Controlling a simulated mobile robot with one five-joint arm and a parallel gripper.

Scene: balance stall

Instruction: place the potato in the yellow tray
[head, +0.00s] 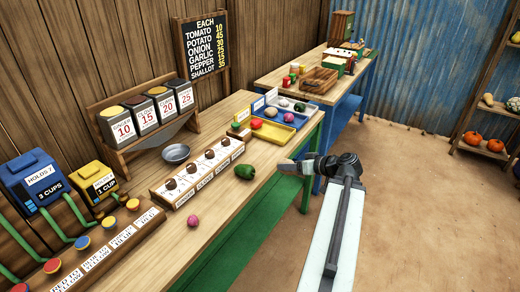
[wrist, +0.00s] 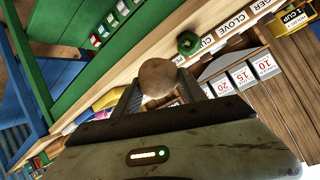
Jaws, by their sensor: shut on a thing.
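My gripper (head: 288,166) is in the air at the front edge of the long table, to the right of the green pepper. In the wrist view, a round brown potato (wrist: 158,77) sits between the two fingers of my gripper (wrist: 160,93), which are shut on it. I cannot make the potato out clearly in the head view. The yellow tray (head: 273,138) stands at the far end of the table, beyond my gripper and a little to its left. A red item lies at its left end. A patch of yellow, probably this tray, shows in the wrist view (wrist: 106,99).
A blue tray (head: 297,124) and a white tray with several items stand behind the yellow tray. A green pepper (head: 244,172) and a purple onion (head: 193,221) lie loose on the table. A labelled rack (head: 201,172) and a metal bowl (head: 176,153) stand further left.

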